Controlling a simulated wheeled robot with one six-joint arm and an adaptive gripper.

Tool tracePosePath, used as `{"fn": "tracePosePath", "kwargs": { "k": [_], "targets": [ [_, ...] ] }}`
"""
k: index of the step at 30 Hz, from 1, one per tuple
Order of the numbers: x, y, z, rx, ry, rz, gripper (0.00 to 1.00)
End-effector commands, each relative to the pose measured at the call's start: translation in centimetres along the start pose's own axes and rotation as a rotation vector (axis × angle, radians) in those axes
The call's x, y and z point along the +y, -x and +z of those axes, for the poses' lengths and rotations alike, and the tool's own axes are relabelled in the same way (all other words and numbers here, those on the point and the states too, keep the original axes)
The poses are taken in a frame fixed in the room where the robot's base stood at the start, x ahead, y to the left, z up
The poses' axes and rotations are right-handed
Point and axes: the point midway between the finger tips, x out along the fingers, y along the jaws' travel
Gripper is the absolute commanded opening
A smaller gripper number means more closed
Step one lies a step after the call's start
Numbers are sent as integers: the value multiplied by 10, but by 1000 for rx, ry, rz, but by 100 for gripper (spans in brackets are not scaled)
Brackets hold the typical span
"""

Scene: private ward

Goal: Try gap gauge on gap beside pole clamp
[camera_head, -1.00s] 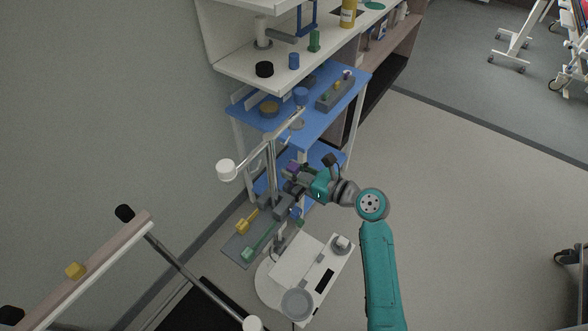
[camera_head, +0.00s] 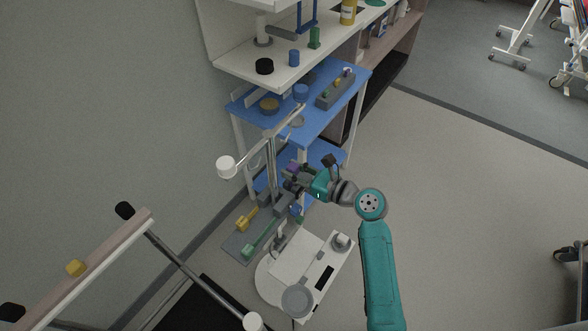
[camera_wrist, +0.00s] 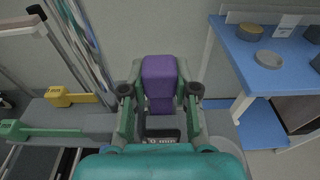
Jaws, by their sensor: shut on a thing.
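My gripper (camera_head: 298,187) is shut on the purple gap gauge (camera_wrist: 160,78), which stands between the fingertips in the wrist view. Its dark label ends in "mm"; the digit is hard to read. In the head view the gauge shows as a small purple patch (camera_head: 293,167) beside the gripper. A yellow gauge (camera_wrist: 72,97) and a green gauge (camera_wrist: 40,131) lie at the left on a grey tray (camera_head: 236,244). The metal pole (camera_head: 271,165) stands just left of my gripper. The pole clamp and its gap are not clearly made out; my gripper partly covers that area.
A blue shelf table (camera_head: 320,118) with several small parts stands behind the gripper. A white device with a round pan (camera_head: 297,301) stands in front. A rail with a yellow knob (camera_head: 76,268) is at the lower left. Open floor lies to the right.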

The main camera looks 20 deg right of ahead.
Motion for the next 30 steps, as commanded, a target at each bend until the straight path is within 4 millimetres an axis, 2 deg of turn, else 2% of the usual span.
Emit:
{"fn": "tracePosePath", "kwargs": {
  "k": [30],
  "targets": [
    [0,-2,-12,0,0,-1,0]
  ]
}}
